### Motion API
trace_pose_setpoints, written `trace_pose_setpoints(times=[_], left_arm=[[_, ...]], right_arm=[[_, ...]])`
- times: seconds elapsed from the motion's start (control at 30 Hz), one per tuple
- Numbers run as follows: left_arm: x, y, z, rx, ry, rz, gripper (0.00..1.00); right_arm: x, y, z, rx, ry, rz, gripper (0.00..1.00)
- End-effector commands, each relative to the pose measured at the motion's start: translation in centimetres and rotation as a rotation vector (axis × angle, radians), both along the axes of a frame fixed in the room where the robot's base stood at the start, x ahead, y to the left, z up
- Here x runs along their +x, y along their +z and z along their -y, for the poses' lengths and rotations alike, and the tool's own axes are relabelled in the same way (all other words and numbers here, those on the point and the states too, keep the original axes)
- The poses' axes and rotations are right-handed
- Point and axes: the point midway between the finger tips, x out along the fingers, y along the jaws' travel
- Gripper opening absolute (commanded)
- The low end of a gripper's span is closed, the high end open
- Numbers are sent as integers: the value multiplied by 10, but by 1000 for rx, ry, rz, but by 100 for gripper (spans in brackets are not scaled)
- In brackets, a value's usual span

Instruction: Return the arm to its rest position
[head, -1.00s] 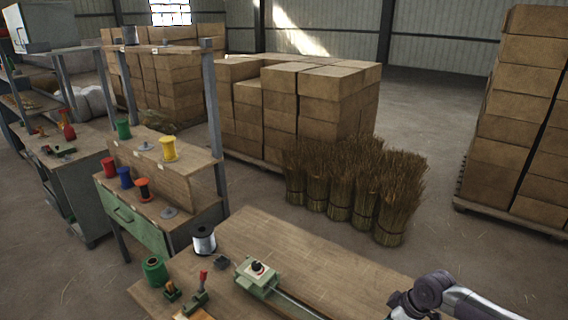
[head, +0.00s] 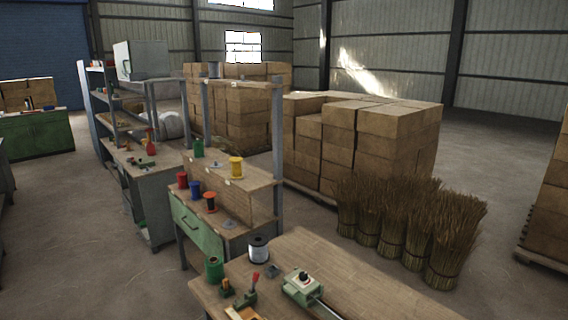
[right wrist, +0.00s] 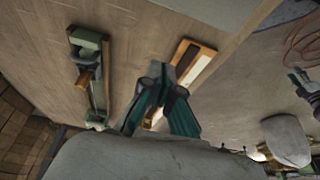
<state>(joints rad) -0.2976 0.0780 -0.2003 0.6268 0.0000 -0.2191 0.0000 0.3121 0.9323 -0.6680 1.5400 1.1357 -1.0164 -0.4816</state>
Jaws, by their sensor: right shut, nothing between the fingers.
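My right gripper (right wrist: 163,88) shows in the right wrist view, shut and empty above the wooden workbench. In that view it is apart from the green device with a rod (right wrist: 92,75) and from a wood-framed tray (right wrist: 192,68). The head view shows no arm of mine; the right gripper's place relative to my body is hidden there. The workbench (head: 375,282) is at the bottom of the head view, with the green device (head: 302,287) on it.
Broom bundles (head: 405,232) and stacked boxes (head: 385,145) stand beyond. In the right wrist view, an orange cable (right wrist: 300,38) lies on the floor.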

Motion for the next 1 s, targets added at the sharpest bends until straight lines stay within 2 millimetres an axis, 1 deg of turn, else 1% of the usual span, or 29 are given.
trace_pose_setpoints(times=[0.03, 0.13, 0.27, 0.37, 0.4, 0.47, 0.5, 0.6, 0.7, 0.77, 0.87, 1.0], left_arm=[[5, 0, 0, -1, 0, 8, 40], [8, 0, 0, 0, 0, 11, 40], [6, 0, 0, 0, 0, 7, 40], [2, 0, -1, 1, 0, 0, 40], [-1, 0, -1, 2, 0, -3, 40], [-6, -1, -1, 2, 0, -10, 40], [-9, -1, -2, 3, 0, -15, 40], [-13, -1, -2, 3, 0, -21, 40], [-12, -1, -2, 4, 0, -21, 40], [-12, -1, -3, 4, 0, -20, 40], [-10, -1, -3, 5, -1, -18, 40], [-7, -1, -3, 5, -1, -12, 40]], right_arm=[[-5, -4, -12, 8, 12, -6, 0], [-17, -9, -35, 15, 37, -16, 0], [-37, -16, -72, 30, 67, -26, 0], [-59, -18, -107, 43, 83, -30, 0], [-69, -18, -122, 50, 85, -28, 0], [-87, -14, -146, 59, 75, -25, 0], [-99, -10, -160, 65, 55, -20, 0], [-123, 5, -181, 67, -24, -5, 0], [-142, 20, -185, 57, -125, 6, 0], [-152, 28, -183, 47, -189, 10, 0], [-167, 40, -175, 26, -296, 10, 0], [-188, 55, -159, -9, -442, 4, 0]])
